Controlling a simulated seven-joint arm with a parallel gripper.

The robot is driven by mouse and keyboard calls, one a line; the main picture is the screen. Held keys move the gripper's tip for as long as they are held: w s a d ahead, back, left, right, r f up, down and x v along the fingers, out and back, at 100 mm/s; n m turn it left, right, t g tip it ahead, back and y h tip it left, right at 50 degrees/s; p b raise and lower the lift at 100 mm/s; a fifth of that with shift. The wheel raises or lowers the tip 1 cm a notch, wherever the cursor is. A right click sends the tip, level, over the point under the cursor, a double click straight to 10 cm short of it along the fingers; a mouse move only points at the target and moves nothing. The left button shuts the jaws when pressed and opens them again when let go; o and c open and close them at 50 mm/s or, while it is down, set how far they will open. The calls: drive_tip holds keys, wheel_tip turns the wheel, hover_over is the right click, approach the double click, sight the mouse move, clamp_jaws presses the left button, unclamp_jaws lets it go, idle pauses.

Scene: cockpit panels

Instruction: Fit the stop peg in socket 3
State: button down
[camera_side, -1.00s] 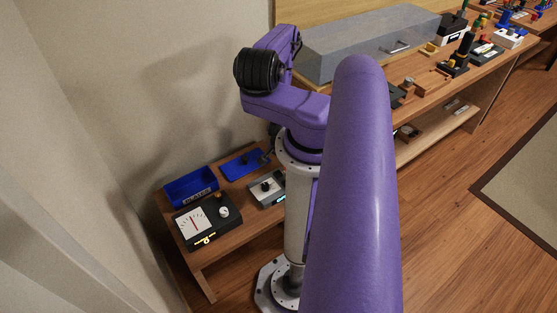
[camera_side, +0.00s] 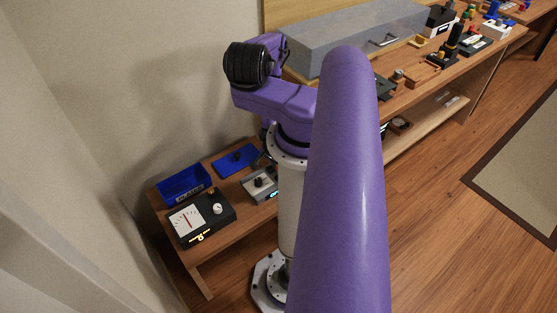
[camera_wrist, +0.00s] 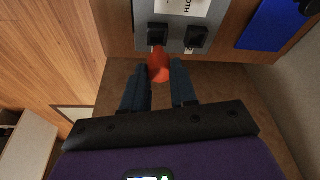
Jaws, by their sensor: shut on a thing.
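In the wrist view my gripper (camera_wrist: 160,72) is shut on a red peg (camera_wrist: 157,65), which stands out between the two dark fingertips. I take this red piece for the stop peg. Beyond it, at the top of the view, is a grey panel (camera_wrist: 178,44) with two black square sockets, a left one (camera_wrist: 157,33) and a right one (camera_wrist: 196,38). The peg's far end lies just short of the left socket in the picture; I cannot tell whether they touch. A white label (camera_wrist: 183,6) is partly cut off and unreadable. The side view hides my gripper behind my arm.
A blue flat piece (camera_wrist: 272,24) lies right of the panel in the wrist view. In the side view a low shelf holds a blue bin (camera_side: 184,186), a black meter box (camera_side: 222,215) and a grey knob box (camera_side: 258,183). A long grey case (camera_side: 355,38) lies on the bench behind.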

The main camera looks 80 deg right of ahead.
drive_tip(key=shift+f, duration=0.7)
drive_tip(key=shift+f, duration=1.35)
idle(1.1)
drive_tip(key=c, duration=0.8)
unclamp_jaws()
drive_tip(key=v, duration=1.7)
drive_tip(key=shift+w+r, duration=0.15)
drive_tip(key=shift+r, duration=0.05)
drive_tip(key=shift+a, duration=0.1)
